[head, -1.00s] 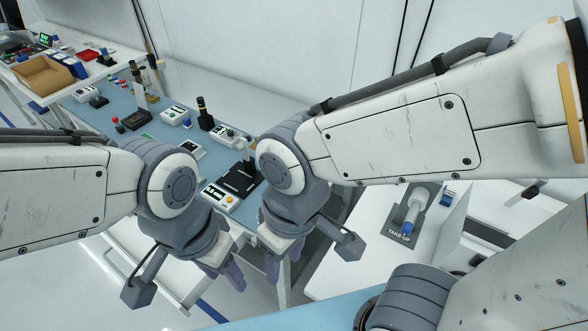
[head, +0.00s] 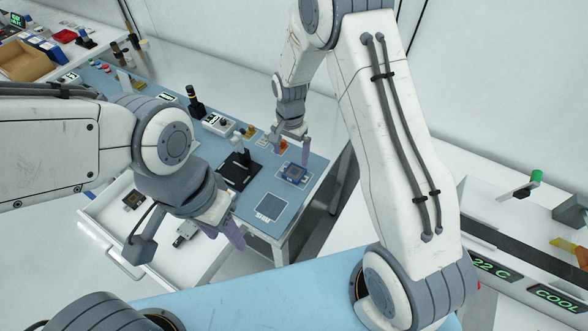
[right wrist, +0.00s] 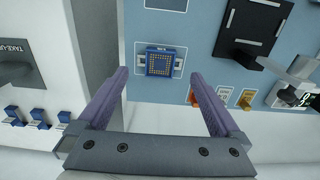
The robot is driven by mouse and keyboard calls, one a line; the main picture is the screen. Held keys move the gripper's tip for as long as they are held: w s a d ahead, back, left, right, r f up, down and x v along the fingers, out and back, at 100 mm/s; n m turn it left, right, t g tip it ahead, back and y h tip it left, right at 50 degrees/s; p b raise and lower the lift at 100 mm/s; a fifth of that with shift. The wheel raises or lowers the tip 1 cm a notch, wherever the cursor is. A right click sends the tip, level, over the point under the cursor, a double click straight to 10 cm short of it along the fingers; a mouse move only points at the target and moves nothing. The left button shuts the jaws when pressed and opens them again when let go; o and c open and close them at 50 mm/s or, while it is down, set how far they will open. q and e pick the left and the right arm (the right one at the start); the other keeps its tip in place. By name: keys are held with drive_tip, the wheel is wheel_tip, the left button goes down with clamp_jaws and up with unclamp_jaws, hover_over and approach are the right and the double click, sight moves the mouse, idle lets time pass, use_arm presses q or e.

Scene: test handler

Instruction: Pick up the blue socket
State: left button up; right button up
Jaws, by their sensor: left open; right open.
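The blue socket (head: 293,173) is a small square blue block with a tan grid of contacts, lying in a white outline on the blue bench mat. It also shows in the right wrist view (right wrist: 159,62), between and just beyond the fingertips. My right gripper (head: 290,148) is open and empty, above and slightly behind the socket in the head view. The purple fingers also show wide apart in the right wrist view (right wrist: 158,75). My left gripper (head: 222,236) is open and empty, over the open drawer area at the front of the bench.
Small orange and yellow pieces (right wrist: 222,98) lie near the socket. An open white drawer (head: 112,224) holds small parts. A white machine (head: 520,240) stands at right.

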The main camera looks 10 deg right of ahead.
drive_tip(key=p, duration=0.2)
hover_over(290, 177)
drive_tip(key=f, duration=0.5)
drive_tip(key=shift+d+f, duration=0.15)
drive_tip(key=shift+d, duration=0.15)
drive_tip(key=shift+f, duration=0.45)
drive_tip(key=f+p, duration=0.2)
drive_tip(key=f, duration=0.1)
drive_tip(key=shift+w+a+f, duration=0.1)
drive_tip(key=shift+a, duration=0.1)
drive_tip(key=shift+f, duration=0.6)
drive_tip(key=c, duration=1.4)
